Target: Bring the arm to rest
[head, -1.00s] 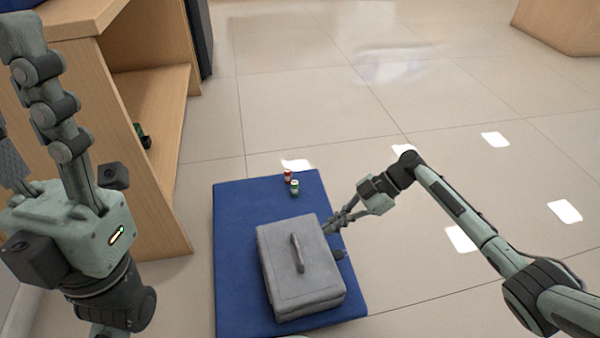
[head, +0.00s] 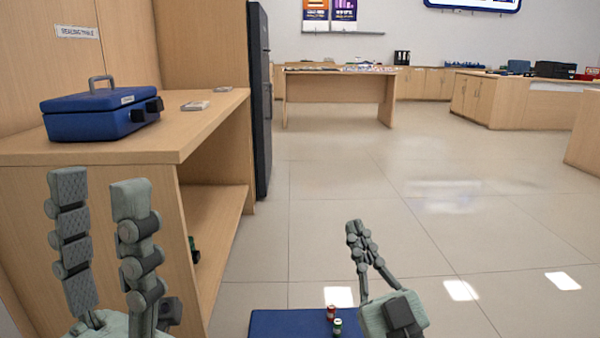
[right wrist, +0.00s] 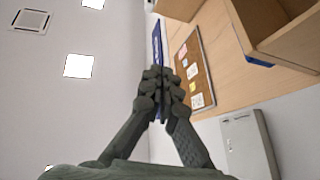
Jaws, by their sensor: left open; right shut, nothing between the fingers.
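My left gripper (head: 98,215) stands upright at the lower left of the head view, in front of the wooden counter. Its fingers are apart and nothing is between them. My right gripper (head: 354,228) points up at the lower middle, above the far end of the blue mat (head: 285,324). Its fingers are together and empty. It also shows in the right wrist view (right wrist: 158,75), fingertips touching, with ceiling and wall behind. Most of the mat is below the head view's edge, and the grey case is out of view.
A blue cash box (head: 100,112) sits on the counter (head: 120,150). A red can (head: 331,313) and a green can (head: 337,327) stand on the mat close to my right gripper. A dark cabinet (head: 261,110) stands behind the counter. The tiled floor (head: 330,180) ahead is clear.

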